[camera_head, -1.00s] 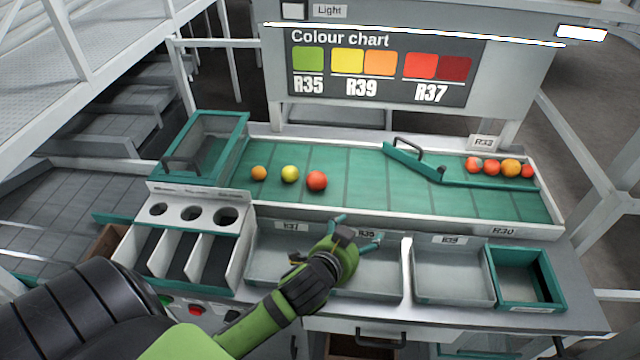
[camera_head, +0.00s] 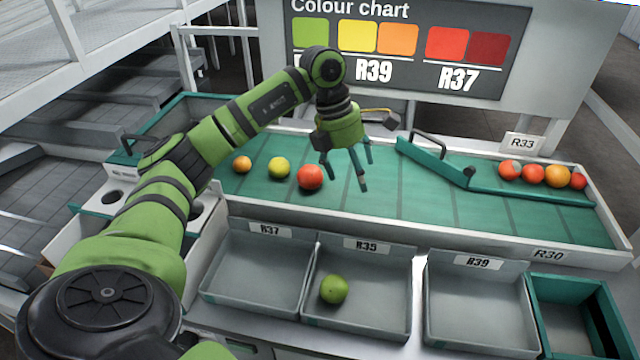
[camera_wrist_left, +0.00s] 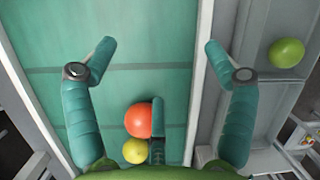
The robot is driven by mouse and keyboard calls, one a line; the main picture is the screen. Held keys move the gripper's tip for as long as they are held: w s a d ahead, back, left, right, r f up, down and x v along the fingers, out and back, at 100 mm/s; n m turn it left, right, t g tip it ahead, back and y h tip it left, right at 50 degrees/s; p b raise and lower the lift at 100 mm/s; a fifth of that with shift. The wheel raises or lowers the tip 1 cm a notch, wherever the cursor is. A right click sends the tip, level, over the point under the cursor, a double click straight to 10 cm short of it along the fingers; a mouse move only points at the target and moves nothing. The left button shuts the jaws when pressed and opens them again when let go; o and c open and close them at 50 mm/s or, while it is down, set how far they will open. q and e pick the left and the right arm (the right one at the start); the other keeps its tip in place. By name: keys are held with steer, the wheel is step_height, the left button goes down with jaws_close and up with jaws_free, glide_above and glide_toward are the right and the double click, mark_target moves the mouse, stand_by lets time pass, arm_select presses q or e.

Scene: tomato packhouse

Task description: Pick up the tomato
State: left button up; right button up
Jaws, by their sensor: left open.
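On the green belt (camera_head: 425,205), an orange tomato (camera_head: 242,164), a yellow tomato (camera_head: 279,168) and a larger red tomato (camera_head: 310,177) lie in a row. My left gripper (camera_head: 348,176) is open and empty above the belt, just right of the red tomato, fingers pointing down. In the left wrist view the red tomato (camera_wrist_left: 138,120) and the yellow tomato (camera_wrist_left: 135,150) show low between the spread fingers, beside the third finger. The red one is partly covered by that finger. A green tomato (camera_head: 334,290) lies in the R35 bin (camera_head: 385,322). My right gripper is not in view.
The R37 bin (camera_head: 250,280) and R39 bin (camera_head: 478,310) look empty. A teal diverter bar (camera_head: 432,163) stands on the belt. Behind it, several red and orange tomatoes (camera_head: 533,174) sit at the right. The belt's middle right is clear.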

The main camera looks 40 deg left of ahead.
mark_target(310, 168)
arm_select(q)
steer(key=a+y, duration=0.1)
steer(key=a, duration=0.2)
steer(key=s+a+r+n+g+y, duration=0.1)
steer(key=a, duration=0.2)
steer(key=s+a+y+b, duration=0.1)
steer(key=a, duration=0.2)
steer(key=shift+s+a+r, duration=0.1)
steer(key=shift+s+r, duration=0.15)
steer(key=shift+r, duration=0.1)
steer(key=shift+s+a+f+g, duration=0.15)
steer(key=shift+a+f+g, duration=0.05)
steer(key=shift+f+g, duration=0.1)
steer(key=shift+f, duration=0.35)
steer(key=shift+w+a+f+p, duration=0.1)
steer(key=shift+w+f+p, duration=0.1)
steer(key=shift+f, duration=1.15)
steer(key=shift+w+f+p, duration=0.1)
steer(key=shift+f+p, duration=0.05)
steer(key=shift+f, duration=1.2)
steer(key=c, duration=0.9)
